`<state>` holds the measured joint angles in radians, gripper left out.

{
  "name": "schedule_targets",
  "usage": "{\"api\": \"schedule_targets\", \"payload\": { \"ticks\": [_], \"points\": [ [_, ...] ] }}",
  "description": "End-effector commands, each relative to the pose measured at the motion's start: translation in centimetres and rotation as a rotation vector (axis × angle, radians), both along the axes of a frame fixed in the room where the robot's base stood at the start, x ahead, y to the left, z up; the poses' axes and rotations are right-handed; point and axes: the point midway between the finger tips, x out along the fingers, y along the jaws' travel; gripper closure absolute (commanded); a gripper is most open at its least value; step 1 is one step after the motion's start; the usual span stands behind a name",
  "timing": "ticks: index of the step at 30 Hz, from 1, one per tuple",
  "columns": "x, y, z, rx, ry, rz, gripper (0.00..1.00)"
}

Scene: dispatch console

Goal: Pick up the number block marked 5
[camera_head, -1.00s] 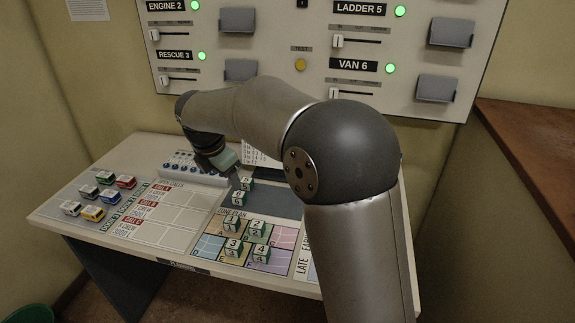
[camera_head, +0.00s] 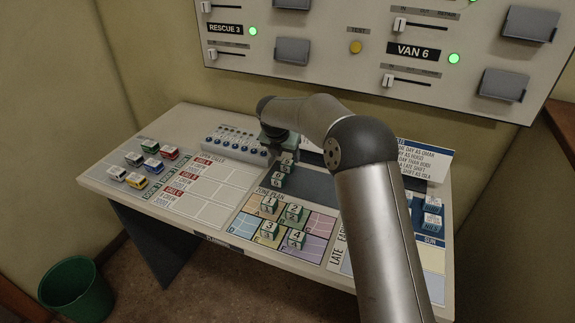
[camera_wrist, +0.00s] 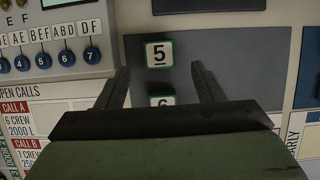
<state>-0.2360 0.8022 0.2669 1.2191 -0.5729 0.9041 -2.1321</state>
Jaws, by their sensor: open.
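The number block marked 5 (camera_wrist: 159,55) is white-faced with a green edge and stands on the grey strip of the desk. In the wrist view it lies just beyond the fingertips of my gripper (camera_wrist: 160,72), centred between them. The block marked 6 (camera_wrist: 160,101) is nearer, partly hidden by my gripper. My gripper is open and empty. In the head view my gripper (camera_head: 284,148) is at the far end of the block pair, with the 5 block (camera_head: 287,167) close below and the 6 block (camera_head: 278,180) in front.
Several number blocks stand on the zone plan (camera_head: 322,222). A switch panel (camera_head: 232,146) with blue knobs is left of my gripper. Several toy vehicles (camera_head: 150,160) stand at the left. The wall board (camera_head: 375,55) rises behind the desk. A card (camera_head: 425,160) stands at the right.

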Motion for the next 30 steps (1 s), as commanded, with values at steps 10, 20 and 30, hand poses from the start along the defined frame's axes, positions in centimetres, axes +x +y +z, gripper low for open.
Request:
{"api": "schedule_targets", "payload": {
  "ticks": [10,20,30],
  "points": [
    [1.2,-0.3,-3.3,0.0,0.002,0.0,0.38],
    [2.0,-0.6,-5.3,0.001,-0.001,-0.001,0.38],
    [2.0,-0.6,-5.3,0.0,-0.001,-0.001,0.86]
  ]
}}
